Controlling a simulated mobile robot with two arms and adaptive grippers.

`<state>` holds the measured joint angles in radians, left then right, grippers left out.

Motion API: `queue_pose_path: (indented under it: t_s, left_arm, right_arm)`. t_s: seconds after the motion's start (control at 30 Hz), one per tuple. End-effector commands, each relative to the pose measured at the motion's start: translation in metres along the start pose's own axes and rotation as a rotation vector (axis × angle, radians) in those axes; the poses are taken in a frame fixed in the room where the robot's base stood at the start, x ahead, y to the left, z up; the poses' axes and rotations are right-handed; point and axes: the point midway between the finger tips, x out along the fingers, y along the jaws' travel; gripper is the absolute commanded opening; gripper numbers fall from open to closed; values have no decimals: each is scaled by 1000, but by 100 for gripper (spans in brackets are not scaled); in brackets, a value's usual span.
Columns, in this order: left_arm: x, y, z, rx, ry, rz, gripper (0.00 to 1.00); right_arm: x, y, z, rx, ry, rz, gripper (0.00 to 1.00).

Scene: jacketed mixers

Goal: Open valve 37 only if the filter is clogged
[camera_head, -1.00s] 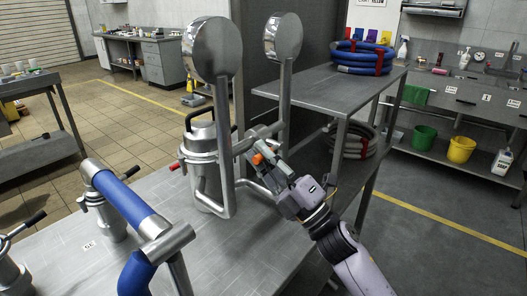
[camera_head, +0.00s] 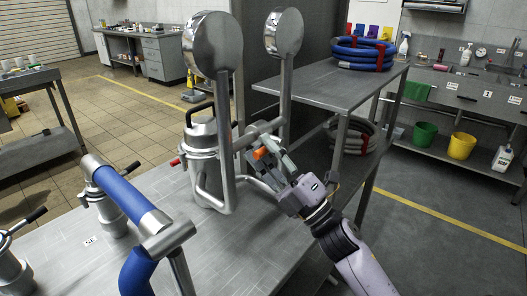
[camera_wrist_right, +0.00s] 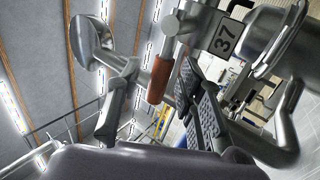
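The metal filter vessel (camera_head: 203,140) with a black bail handle stands on the steel bench, beside pipework. Two round gauges, a left one (camera_head: 212,42) and a right one (camera_head: 283,34), stand on tall posts; their dials face away and cannot be read. A tag "37" (camera_wrist_right: 225,38) marks the pipe beside an orange valve handle (camera_wrist_right: 160,80), also visible in the head view (camera_head: 263,153). My right gripper (camera_wrist_right: 158,88) is open, its fingers on either side of the orange handle with gaps showing. My left gripper is out of view.
A blue pipe (camera_head: 127,195) and other fittings stand at the bench's front left. A red-tipped lever (camera_head: 175,162) sticks out left of the vessel. A side table (camera_head: 315,88) with coiled blue hoses (camera_head: 362,54) stands behind right. The bench's front right is clear.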

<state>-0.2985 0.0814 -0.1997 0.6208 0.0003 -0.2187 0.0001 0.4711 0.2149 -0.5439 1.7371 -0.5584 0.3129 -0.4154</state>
Motion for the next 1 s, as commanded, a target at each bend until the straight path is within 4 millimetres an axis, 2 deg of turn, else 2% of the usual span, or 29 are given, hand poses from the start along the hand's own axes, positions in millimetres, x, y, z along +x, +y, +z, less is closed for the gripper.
queue_pose_path:
  t_s: [0.5, 0.7, 1.0]
  left_arm:
    - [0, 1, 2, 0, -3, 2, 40]
    - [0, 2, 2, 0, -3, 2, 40]
    - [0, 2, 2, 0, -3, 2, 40]
  right_arm:
    - [-98, -1, 0, 1, -2, -4, 35]
    - [-115, -1, 0, 0, 0, -2, 35]
    - [-116, 0, 0, -1, 0, -1, 35]
